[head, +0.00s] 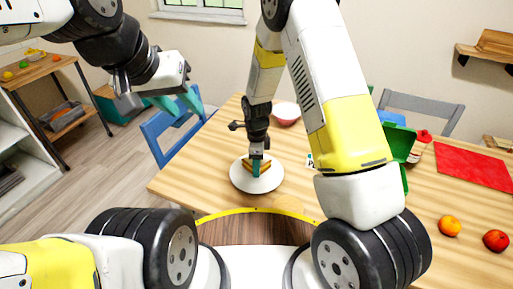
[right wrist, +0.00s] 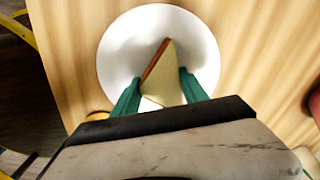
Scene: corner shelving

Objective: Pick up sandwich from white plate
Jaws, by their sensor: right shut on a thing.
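The sandwich (head: 264,165) is a brown-crusted triangle at the white plate (head: 240,183) on the wooden table. In the right wrist view the sandwich (right wrist: 166,80) shows its pale face and brown crust over the white plate (right wrist: 120,50). My right gripper (head: 256,168) points down at the plate, shut on the sandwich. Its teal fingers (right wrist: 158,88) lie on both sides of the sandwich. I cannot tell whether the sandwich touches the plate. My left gripper (head: 178,102) is away from the table at upper left, its teal fingers apart and empty.
A pink bowl (head: 286,113) stands behind the plate. A green container (head: 400,143), a red mat (head: 473,165), an orange fruit (head: 449,226) and a red fruit (head: 496,240) are to the right.

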